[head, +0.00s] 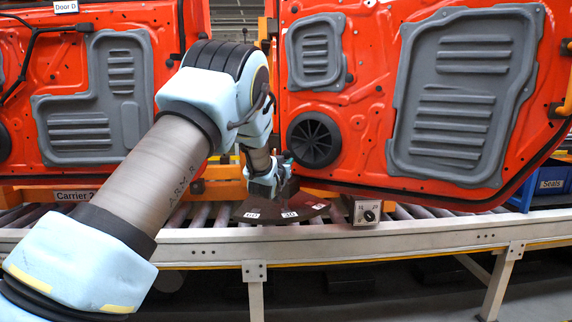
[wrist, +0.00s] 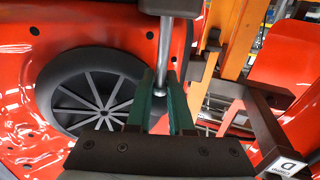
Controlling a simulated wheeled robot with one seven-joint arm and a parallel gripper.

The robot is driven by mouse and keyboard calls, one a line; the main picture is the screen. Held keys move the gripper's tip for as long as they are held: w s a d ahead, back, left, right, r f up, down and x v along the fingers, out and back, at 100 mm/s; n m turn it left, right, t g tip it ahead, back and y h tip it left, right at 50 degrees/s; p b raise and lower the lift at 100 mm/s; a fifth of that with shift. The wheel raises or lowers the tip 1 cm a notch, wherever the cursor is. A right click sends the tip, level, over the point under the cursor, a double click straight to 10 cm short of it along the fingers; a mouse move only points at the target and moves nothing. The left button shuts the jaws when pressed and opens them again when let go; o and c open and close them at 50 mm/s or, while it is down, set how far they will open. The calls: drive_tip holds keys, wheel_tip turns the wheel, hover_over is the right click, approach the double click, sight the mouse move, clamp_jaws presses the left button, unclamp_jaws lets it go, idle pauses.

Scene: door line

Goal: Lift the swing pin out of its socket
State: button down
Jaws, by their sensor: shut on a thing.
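The swing pin (wrist: 164,50) shows in the wrist view as a bright metal rod below a wide grey block at the top edge. My gripper (wrist: 163,92) is shut on it, with green fingers on either side of the rod. I cannot tell whether the pin is still seated.
Red door panels hang behind, one at the right (head: 375,100) and one at the left (head: 70,135). A small box with a knob (head: 366,212) stands right of the plate on the conveyor rail (head: 440,232). A blue Seals bin (head: 550,182) is at far right. An orange post (wrist: 235,45) is close by.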

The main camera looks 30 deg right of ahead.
sight(290, 145)
wheel_tip(290, 145, up, 5)
drive_tip(key=shift+f, duration=0.1)
drive_tip(key=shift+w, duration=0.1)
drive_tip(key=c, duration=0.8)
unclamp_jaws()
drive_tip(key=shift+r, duration=0.2)
drive_tip(key=shift+o, duration=0.5)
drive_tip(key=shift+a+f, duration=0.1)
drive_tip(key=shift+f, duration=0.25)
drive_tip(key=b+v, duration=0.2)
drive_tip(key=v, duration=0.8)
drive_tip(key=shift+s+a, duration=0.15)
drive_tip(key=shift+s, duration=0.25)
drive_tip(key=shift+r, duration=0.15)
